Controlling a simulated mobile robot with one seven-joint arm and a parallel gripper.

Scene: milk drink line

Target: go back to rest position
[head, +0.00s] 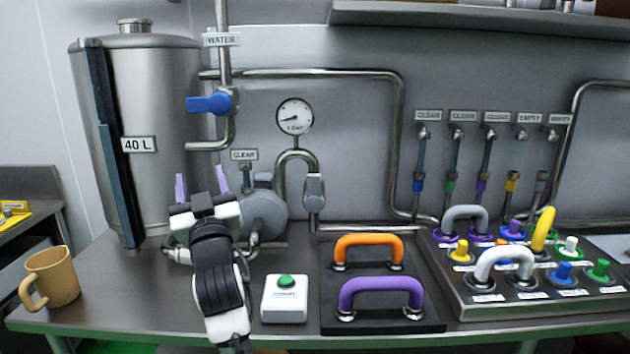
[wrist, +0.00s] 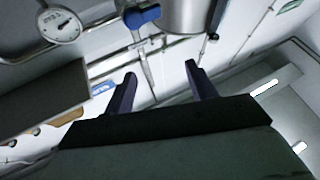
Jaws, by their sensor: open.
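My gripper (head: 200,188) is raised over the back left of the steel table in the head view, in front of the tank and pump. Its two purple fingers point up and stand apart, with nothing between them. In the wrist view my gripper (wrist: 160,88) also shows open and empty. Beyond the fingers there are the blue valve handle (wrist: 142,16) and pipes. The blue valve handle (head: 209,103) is above my gripper in the head view, apart from it.
A tan mug (head: 57,279) stands at the table's left. A green-button box (head: 285,298) and a black panel (head: 382,324) with orange and purple handles are right of my arm. A plug board (head: 465,309) lies further right. A steel tank (head: 160,90) stands behind.

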